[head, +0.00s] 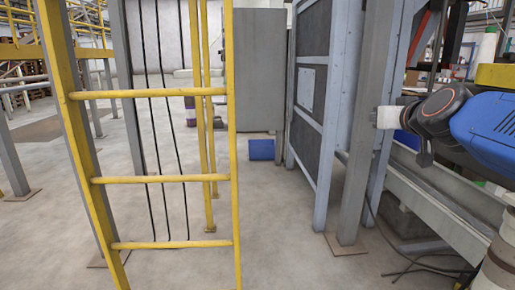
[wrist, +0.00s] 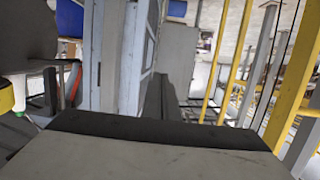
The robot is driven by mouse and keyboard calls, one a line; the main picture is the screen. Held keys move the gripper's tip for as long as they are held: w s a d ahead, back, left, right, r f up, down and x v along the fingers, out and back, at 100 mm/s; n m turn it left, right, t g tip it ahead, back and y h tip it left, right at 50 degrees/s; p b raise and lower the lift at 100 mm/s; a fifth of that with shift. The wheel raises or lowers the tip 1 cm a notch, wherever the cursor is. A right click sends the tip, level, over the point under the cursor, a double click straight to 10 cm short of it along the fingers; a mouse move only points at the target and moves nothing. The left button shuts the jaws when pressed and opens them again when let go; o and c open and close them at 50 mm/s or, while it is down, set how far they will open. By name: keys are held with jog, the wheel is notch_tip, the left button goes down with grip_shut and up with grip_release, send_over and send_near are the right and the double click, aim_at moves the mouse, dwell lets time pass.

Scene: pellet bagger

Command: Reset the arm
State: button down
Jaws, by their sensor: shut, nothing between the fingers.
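My gripper (wrist: 159,92) shows in the wrist view as a dark, narrow shape beyond a broad grey body with a dark edge. Its fingers are shut and nothing shows between them. It points ahead past the blue-grey framed panel, with free air around the visible fingers. In the head view I cannot make out the fingers; arm parts with a blue cover show at the right edge.
A yellow ladder-like frame (head: 160,180) stands at the left front; it also shows at the right in the wrist view (wrist: 290,90). A blue-grey framed panel (head: 310,95) and a grey post (head: 365,120) stand right of centre. A blue box (head: 261,149) lies behind on open floor.

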jog(key=s+a+f+n+g+y, duration=0.1)
jog(key=s+a+f+g, duration=0.2)
jog(key=s+f, duration=0.45)
jog(key=s+a+f+g+y, duration=0.15)
jog(key=s+f, duration=0.35)
jog(key=f, duration=0.5)
jog(key=s+d+f+m+g+h, duration=0.1)
jog(key=s+f+g, duration=0.5)
jog(key=s+f, duration=0.8)
jog(key=shift+s+d+f+h, duration=0.2)
jog(key=shift+s+f+h, duration=0.25)
jog(key=shift+h, duration=0.3)
jog(key=shift+r, duration=0.1)
